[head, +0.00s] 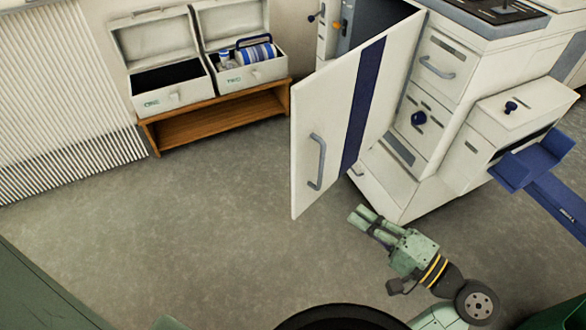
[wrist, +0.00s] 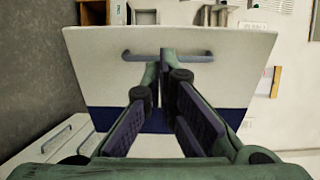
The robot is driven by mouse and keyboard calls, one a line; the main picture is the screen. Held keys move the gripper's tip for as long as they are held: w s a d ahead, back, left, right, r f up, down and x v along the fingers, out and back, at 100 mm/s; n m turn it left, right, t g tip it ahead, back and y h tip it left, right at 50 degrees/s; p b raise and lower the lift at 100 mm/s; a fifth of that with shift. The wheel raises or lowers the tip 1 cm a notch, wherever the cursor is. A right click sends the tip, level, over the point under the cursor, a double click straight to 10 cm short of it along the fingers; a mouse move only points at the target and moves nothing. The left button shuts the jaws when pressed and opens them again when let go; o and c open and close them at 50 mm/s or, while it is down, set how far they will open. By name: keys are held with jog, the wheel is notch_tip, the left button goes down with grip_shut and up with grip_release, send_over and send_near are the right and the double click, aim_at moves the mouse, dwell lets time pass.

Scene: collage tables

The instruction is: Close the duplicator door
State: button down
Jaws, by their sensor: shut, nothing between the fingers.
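The duplicator (head: 430,110) is a large white machine at the right of the head view. Its door (head: 325,125) is white with a dark blue vertical stripe and a grey bar handle (head: 316,162), and it stands swung wide open toward the left. My gripper (head: 359,215) is green, shut and empty, in front of the machine and to the lower right of the door's free edge. In the wrist view, the door (wrist: 90,60) lies beyond the fingers, with its handle (wrist: 190,57) behind the fingertips (wrist: 166,52). Contact with the door cannot be told.
A low wooden bench (head: 215,120) with two open white boxes stands behind the door on the left. A ribbed radiator (head: 60,95) is at far left. A blue tray (head: 535,160) sticks out at the right. The grey floor (head: 180,240) left of the door is clear.

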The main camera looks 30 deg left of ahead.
aim_at(298, 174)
jog(key=x, duration=0.4)
jog(key=p+x, duration=0.1)
jog(key=x, duration=0.7)
jog(key=shift+s+a+r+p, duration=0.1)
jog(key=shift+a+r+p, duration=0.15)
jog(key=shift+a+p, duration=0.15)
jog(key=shift+x, duration=0.75)
jog(key=shift+a, duration=0.1)
